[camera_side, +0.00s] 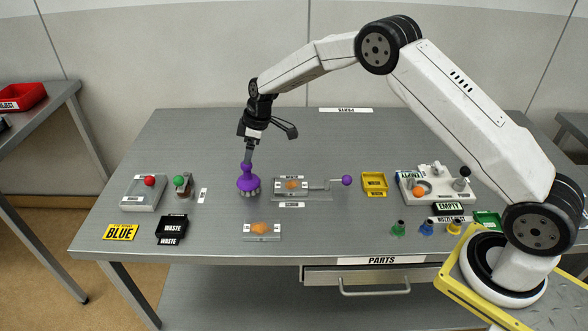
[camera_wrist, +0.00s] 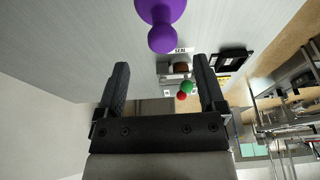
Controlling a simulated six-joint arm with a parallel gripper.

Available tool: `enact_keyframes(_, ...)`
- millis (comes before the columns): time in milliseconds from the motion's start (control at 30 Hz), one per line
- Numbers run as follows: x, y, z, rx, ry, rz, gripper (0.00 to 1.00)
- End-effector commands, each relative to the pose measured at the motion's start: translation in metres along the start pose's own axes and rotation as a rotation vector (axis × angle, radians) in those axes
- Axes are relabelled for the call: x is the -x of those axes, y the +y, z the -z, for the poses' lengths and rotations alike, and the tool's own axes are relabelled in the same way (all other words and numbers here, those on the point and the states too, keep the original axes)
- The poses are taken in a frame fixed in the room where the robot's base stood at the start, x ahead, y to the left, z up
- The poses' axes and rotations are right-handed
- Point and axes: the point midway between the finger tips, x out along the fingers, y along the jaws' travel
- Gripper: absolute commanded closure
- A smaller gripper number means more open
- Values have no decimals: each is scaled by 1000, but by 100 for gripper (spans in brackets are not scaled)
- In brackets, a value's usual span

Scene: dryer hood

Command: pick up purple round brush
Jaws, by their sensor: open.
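The purple round brush (camera_side: 247,180) stands upright on the steel table, with a purple knob on top and pale bristles at its base. In the wrist view, the purple brush (camera_wrist: 160,22) shows at the top edge, cut off by the frame. My gripper (camera_side: 248,157) is just above the brush's knob in the side view, pointing down. In the wrist view, my gripper (camera_wrist: 160,64) has its two dark fingers apart with nothing between them. The knob shows beyond the fingertips, roughly midway between them. Whether a finger touches the knob cannot be told.
A clear-based slide fixture with a purple ball handle (camera_side: 347,180) stands right of the brush. A seal station with a green knob (camera_side: 179,181) and a box with a red knob (camera_side: 149,181) stand left. A black waste bin (camera_side: 172,226) is front left. The table behind is clear.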

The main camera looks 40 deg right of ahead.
Motion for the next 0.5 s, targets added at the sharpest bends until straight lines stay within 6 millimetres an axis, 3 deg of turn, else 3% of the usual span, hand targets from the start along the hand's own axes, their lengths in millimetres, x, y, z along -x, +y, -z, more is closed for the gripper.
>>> enact_keyframes(500, -26, -1, 0, -1, 0, 0, 11)
